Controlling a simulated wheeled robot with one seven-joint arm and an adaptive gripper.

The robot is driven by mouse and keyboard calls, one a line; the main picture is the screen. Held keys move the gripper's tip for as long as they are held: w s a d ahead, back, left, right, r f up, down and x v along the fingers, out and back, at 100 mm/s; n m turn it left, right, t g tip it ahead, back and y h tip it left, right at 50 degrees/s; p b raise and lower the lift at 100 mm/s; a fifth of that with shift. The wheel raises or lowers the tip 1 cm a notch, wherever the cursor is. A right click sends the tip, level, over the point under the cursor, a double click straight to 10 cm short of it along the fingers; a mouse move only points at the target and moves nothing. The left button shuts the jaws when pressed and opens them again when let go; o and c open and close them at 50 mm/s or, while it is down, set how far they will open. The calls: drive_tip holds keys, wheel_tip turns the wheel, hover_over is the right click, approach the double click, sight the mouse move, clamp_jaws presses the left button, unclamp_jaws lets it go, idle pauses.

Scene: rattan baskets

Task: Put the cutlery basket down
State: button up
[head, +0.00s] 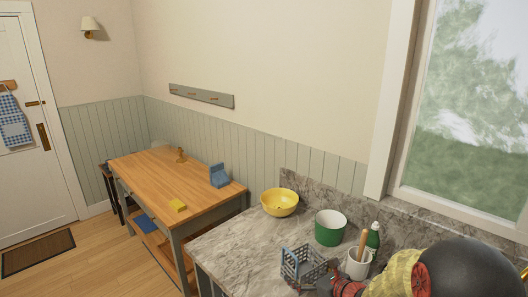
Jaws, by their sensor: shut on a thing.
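The cutlery basket (297,268) is a small blue-grey lattice basket near the front of the marble counter (237,242). My gripper (324,284) is at the basket's right side and is shut on it. The fingertips are small in the picture and partly hidden by the basket and my arm. I cannot tell whether the basket's base touches the counter or hangs just above it.
A yellow bowl (280,203), a green pot (330,228), a white crock (357,263) and a green bottle (373,239) stand behind and right of the basket. The counter left of the basket is clear. A wooden table (160,172) stands further left.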

sight(319, 277)
drive_tip(key=shift+s+d+r+m+t+h+b, duration=0.2)
drive_tip(key=shift+s+d+m+t+h+b, duration=0.2)
drive_tip(key=shift+s+d+m+h+b, duration=0.65)
drive_tip(key=shift+s+d+r+m+t+h+b, duration=0.15)
drive_tip(key=shift+s+d+m+t+h+b, duration=0.35)
drive_tip(key=shift+s+d, duration=1)
drive_tip(key=shift+w, duration=0.1)
